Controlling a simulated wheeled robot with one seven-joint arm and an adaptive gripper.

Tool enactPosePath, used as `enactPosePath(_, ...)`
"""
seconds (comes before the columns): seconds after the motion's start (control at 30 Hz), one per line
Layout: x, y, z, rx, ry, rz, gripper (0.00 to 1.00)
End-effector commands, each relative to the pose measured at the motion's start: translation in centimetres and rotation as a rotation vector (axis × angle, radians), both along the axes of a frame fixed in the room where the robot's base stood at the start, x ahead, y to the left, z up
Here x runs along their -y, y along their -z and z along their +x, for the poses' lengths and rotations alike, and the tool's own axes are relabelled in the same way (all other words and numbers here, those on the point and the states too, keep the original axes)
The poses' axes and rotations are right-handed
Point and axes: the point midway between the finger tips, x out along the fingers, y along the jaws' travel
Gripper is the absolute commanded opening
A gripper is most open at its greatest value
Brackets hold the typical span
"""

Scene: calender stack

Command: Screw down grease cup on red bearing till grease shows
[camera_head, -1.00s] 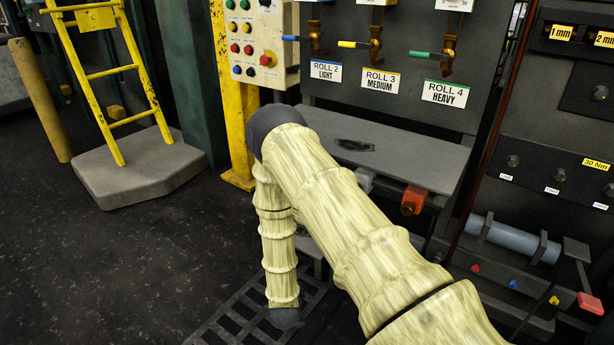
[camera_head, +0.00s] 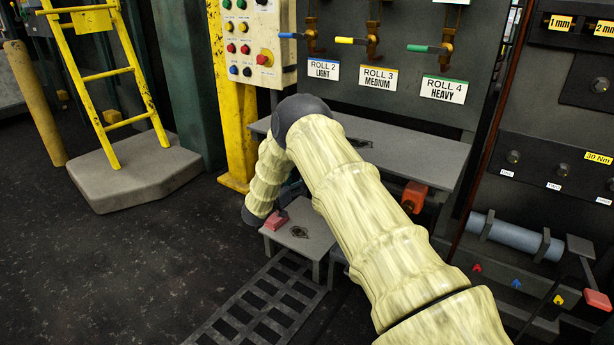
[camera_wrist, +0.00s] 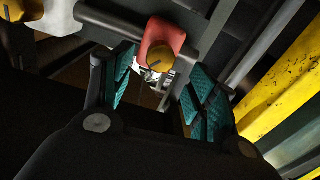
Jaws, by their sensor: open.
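The red bearing (camera_wrist: 163,40) is ahead of my gripper in the wrist view, a rounded red block under a dark frame. A brass grease cup (camera_wrist: 160,57) with a dark mark on it sits on its face. My gripper (camera_wrist: 156,88) is open, its teal-padded fingers apart below the cup on either side, with nothing held. I cannot tell whether the fingers touch the cup. No grease is clearly visible. In the head view my forearm hides the fingers.
A white block with another brass cup (camera_wrist: 17,9) is at upper left in the wrist view. A yellow post (camera_wrist: 285,88) is at right.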

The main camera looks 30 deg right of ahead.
Motion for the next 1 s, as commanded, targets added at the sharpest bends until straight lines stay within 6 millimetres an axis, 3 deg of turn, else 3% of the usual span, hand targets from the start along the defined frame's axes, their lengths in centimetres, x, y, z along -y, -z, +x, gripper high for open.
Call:
enactPosePath(0.3,4.8,0.4,2.0,0.002,0.001,0.001,0.58)
enactPosePath(0.5,6.5,0.3,2.9,0.001,-0.001,0.000,0.58)
enactPosePath(0.93,7.2,0.1,3.2,0.000,-0.002,0.001,0.58)
enactPosePath(1.0,7.2,0.1,3.1,0.000,-0.002,0.001,0.46)
